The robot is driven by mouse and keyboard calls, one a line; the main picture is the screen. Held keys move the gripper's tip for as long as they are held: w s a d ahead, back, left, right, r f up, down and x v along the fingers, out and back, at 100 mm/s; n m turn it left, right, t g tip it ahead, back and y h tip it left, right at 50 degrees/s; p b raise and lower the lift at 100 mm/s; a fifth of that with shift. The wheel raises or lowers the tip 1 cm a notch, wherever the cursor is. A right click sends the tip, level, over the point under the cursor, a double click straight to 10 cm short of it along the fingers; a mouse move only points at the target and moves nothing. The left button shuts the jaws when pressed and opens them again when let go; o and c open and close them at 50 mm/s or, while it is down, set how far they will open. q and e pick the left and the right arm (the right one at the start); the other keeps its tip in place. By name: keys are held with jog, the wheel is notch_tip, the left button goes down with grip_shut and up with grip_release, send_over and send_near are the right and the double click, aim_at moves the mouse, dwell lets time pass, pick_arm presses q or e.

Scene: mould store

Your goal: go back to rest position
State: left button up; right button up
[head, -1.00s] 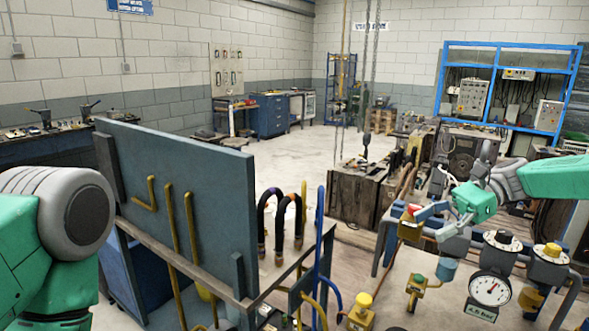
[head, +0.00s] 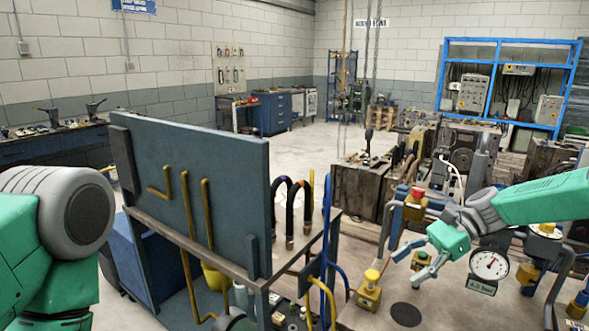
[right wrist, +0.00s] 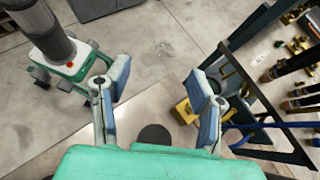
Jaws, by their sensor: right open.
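My right gripper (head: 407,268) is open and empty, held over the pale workbench top (head: 448,300) at the lower right of the head view.
A dark disc (head: 406,314) lies on the bench below the right gripper. A pressure gauge (head: 489,264) and pipework stand to its right. A blue-grey upright panel (head: 200,190) with yellow hooks and hanging hoses stands between my arms. Open floor (head: 300,155) lies beyond.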

jog(key=s+a+f+n+h+b, duration=0.1)
jog(key=s+f+n+h+b, duration=0.1)
jog(key=s+f, duration=0.5)
jog(key=s+a+f+n+h+b, duration=0.1)
jog(key=s+a+f+h, duration=0.15)
jog(key=f, duration=0.85)
jog(key=s+a+f+n+h+b, duration=0.1)
jog(key=s+f+n+h+b, duration=0.1)
jog(key=s+f, duration=0.55)
pick_arm(q)
notch_tip(320, 180, down, 10)
jog(key=d+b, duration=0.1)
jog(key=b, duration=0.4)
jog(key=shift+s+r, duration=0.15)
pick_arm(e)
jog(key=s+d+f+n+t+h, duration=0.1)
jog(key=s+d+f+n, duration=0.2)
jog(key=s, duration=0.4)
jog(key=s+d+f+n+t+h, duration=0.1)
jog(key=s+d+f+n+h, duration=0.1)
jog(key=s, duration=0.4)
jog(key=s+d+f+n+t+h, duration=0.1)
jog(key=s+d+f+n+h, duration=0.1)
jog(key=s+d+f+n, duration=0.3)
jog(key=shift+s+n, duration=0.4)
jog(key=shift+s, duration=0.95)
